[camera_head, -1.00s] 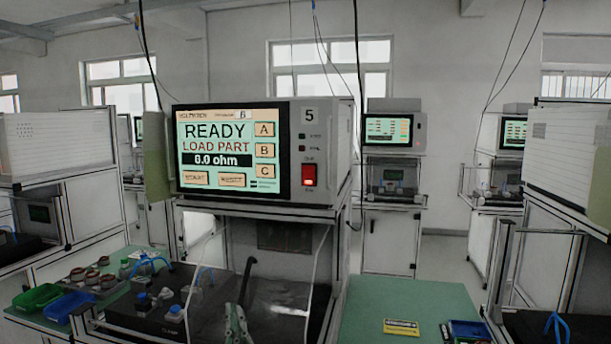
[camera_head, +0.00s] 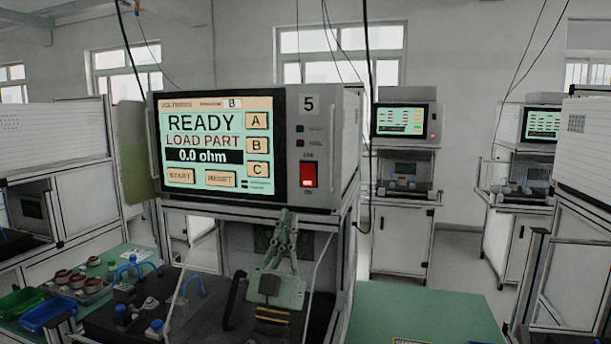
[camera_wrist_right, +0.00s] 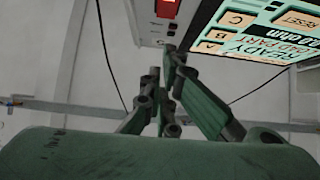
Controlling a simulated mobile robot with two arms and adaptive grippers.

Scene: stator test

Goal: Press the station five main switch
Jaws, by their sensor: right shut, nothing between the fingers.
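The station five tester (camera_head: 325,120) stands ahead with a "5" label and a lit screen (camera_head: 215,140) reading READY, LOAD PART, 0.0 ohm. Its red main switch (camera_head: 308,175) glows on the panel right of the screen. The switch (camera_wrist_right: 167,9) also shows at the top of the right wrist view. My right gripper (camera_head: 287,214) is shut and empty, below the switch and slightly left of it, apart from it. In the right wrist view the closed fingertips (camera_wrist_right: 170,50) point toward the panel's edge below the switch. My left gripper is not in view.
Below the tester is a dark fixture bench (camera_head: 100,325) with blue-capped parts. Green (camera_head: 20,303) and blue (camera_head: 47,313) bins and a tray of copper-coloured rings (camera_head: 75,290) lie at left. A green mat (camera_head: 430,315) at right is mostly clear. Other test stations stand behind.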

